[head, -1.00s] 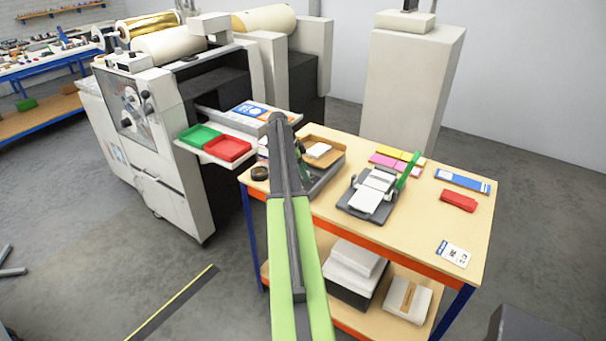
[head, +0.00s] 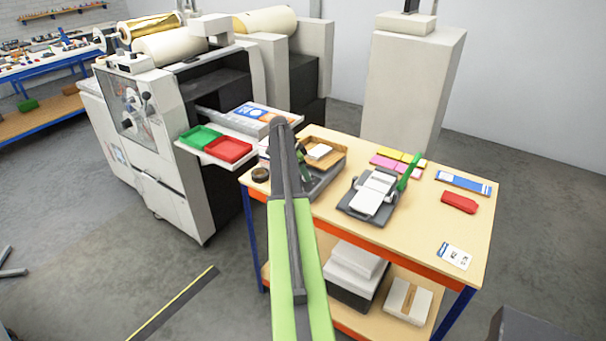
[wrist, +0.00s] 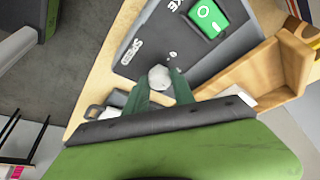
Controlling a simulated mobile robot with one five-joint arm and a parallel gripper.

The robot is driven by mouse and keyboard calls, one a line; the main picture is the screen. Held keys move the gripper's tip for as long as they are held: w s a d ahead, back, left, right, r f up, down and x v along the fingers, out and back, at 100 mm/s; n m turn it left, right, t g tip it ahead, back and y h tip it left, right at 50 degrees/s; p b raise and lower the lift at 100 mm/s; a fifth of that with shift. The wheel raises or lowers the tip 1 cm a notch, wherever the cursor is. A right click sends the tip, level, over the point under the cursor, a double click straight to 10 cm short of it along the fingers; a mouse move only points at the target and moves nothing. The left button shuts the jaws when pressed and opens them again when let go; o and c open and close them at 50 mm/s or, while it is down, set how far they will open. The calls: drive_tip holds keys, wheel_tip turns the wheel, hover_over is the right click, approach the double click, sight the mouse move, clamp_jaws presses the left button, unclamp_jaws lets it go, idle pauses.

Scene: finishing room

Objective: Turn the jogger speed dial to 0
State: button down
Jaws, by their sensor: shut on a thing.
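The jogger is a dark grey unit with a sloping front; in the wrist view its panel (wrist: 185,45) fills the upper middle, and in the head view the jogger (head: 325,181) stands at the table's left end, partly behind my arm. The speed dial (wrist: 160,76) is a small pale grey knob on that panel, near white lettering. My gripper (wrist: 165,84) has its two dark green fingers shut on the dial, one on each side. The fingers hide part of the dial, and I cannot read its setting. In the head view my arm hides the dial.
A green switch or display (wrist: 207,18) sits on the panel above the dial. A wooden tray (wrist: 258,72) rises close on the right. A tape roll (head: 260,174) lies left of the jogger, and a grey punch-like device (head: 352,210) stands to its right.

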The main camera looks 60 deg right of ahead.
drive_tip(key=n, duration=0.1)
drive_tip(key=n+t, duration=0.1)
drive_tip(key=n, duration=0.1)
drive_tip(key=n+h, duration=0.1)
drive_tip(key=n, duration=0.1)
drive_tip(key=shift+s+t, duration=0.35)
drive_tip(key=shift+t, duration=0.05)
drive_tip(key=n+t, duration=0.1)
drive_tip(key=n, duration=0.2)
drive_tip(key=n+t, duration=0.1)
drive_tip(key=n, duration=0.2)
drive_tip(key=shift+s, duration=0.1)
drive_tip(key=n+t, duration=0.1)
drive_tip(key=n, duration=0.1)
drive_tip(key=n+t+y, duration=0.1)
drive_tip(key=n, duration=0.2)
drive_tip(key=shift+d+r, duration=0.1)
drive_tip(key=shift+d, duration=0.1)
drive_tip(key=shift+s+d+n+t+y, duration=0.1)
drive_tip(key=shift+n+t+y, duration=0.25)
drive_tip(key=shift+n, duration=0.85)
drive_tip(key=shift+n+t+y, duration=0.25)
drive_tip(key=shift+n+y, duration=0.1)
drive_tip(key=shift+n, duration=0.85)
drive_tip(key=c, duration=1.1)
unclamp_jaws()
